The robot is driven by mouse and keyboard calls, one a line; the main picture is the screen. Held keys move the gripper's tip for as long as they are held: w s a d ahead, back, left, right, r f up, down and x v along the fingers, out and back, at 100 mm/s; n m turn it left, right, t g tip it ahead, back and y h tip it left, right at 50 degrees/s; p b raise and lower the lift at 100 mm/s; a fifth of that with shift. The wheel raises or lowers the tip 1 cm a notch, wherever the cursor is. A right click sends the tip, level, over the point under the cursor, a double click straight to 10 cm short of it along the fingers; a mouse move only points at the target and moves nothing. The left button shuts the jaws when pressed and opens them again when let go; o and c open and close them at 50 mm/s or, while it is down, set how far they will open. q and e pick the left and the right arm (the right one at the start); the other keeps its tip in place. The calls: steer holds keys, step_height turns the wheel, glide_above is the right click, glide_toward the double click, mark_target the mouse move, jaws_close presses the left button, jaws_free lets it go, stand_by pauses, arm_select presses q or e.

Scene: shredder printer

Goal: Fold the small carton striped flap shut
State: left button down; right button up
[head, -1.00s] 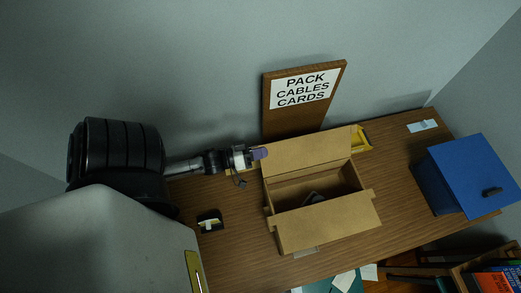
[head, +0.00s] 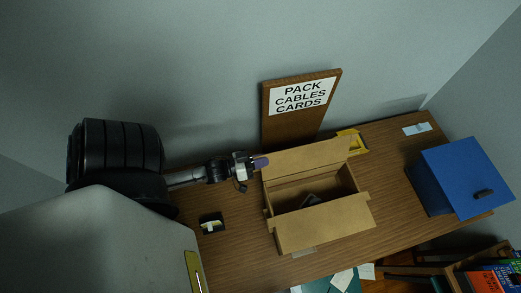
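The small open carton (head: 326,224) stands on the wooden desk. Its back flap (head: 305,157) stands up and leans back, its front flap hangs outward, and small tabs stick out at the sides. No stripes can be made out on the flaps. A dark item (head: 311,200) lies inside the carton. My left gripper (head: 262,163) reaches in from the left, its purple tip at the left end of the back flap. Whether it touches the flap, and whether its fingers are open or shut, cannot be told. My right gripper is not in view.
A sign board (head: 292,125) reading PACK CABLES CARDS stands behind the carton. A yellow item (head: 357,143) lies behind its right end. A blue box (head: 462,180) stands at right. A small black item (head: 211,223) lies left of the carton. The desk (head: 388,190) is clear between carton and blue box.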

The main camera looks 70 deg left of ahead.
arm_select(q)
steer(key=d+m+p, duration=0.1)
steer(key=d+r+m+p, duration=0.1)
steer(key=shift+s+d+m, duration=0.1)
steer(key=shift+d+m, duration=0.05)
steer(key=shift+m, duration=0.15)
steer(key=shift+d+m+p, duration=0.4)
steer(key=shift+d+m, duration=0.2)
steer(key=shift+m, duration=0.2)
steer(key=c, duration=1.3)
jaws_free()
